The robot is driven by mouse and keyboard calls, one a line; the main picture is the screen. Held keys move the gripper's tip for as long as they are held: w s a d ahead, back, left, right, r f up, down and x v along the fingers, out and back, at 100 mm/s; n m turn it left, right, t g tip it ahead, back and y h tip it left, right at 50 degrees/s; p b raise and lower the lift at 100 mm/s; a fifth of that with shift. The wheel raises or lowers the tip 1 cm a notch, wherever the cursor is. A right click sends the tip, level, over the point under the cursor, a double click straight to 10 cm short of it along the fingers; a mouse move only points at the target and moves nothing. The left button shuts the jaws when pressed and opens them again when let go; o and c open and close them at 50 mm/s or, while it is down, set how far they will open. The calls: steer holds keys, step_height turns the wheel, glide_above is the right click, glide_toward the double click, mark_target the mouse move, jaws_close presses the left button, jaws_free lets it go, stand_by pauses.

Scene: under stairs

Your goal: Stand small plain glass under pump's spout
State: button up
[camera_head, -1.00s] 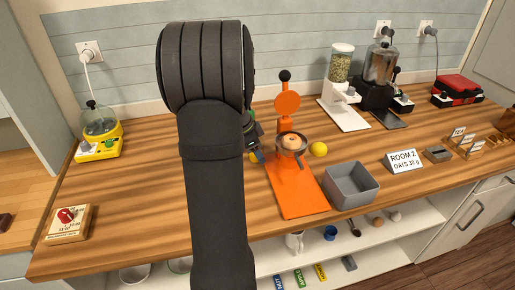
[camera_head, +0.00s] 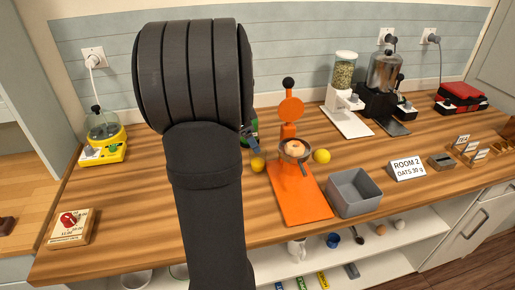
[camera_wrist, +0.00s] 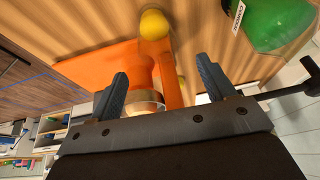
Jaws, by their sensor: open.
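My gripper (camera_wrist: 163,82) is open in the wrist view, its two dark blue-grey fingers apart with nothing held between them. In the head view my arm hides most of it. A green rounded body with a white label (camera_wrist: 282,22) lies at the upper right of the wrist view, beyond the right finger; a green sliver (camera_head: 254,127) shows behind my arm in the head view. I cannot tell whether it is the pump, and no spout is clear. I cannot make out a small plain glass on the counter in either view; my arm hides part of it.
An orange press (camera_head: 303,198) with a metal cup stands right of my arm, yellow balls (camera_head: 322,156) (camera_head: 258,164) beside it. A grey bin (camera_head: 354,193) is to its right. A yellow appliance (camera_head: 103,139) stands at the left. The left counter is mostly clear. Cups and bowls stand below.

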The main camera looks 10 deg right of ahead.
mark_target(261, 154)
steer(key=v, duration=0.3)
steer(key=shift+a+r, duration=0.1)
steer(key=shift+r, duration=0.2)
steer(key=x, duration=1.2)
steer(key=shift+f, duration=0.6)
steer(key=shift+r, duration=0.25)
steer(key=shift+r, duration=0.1)
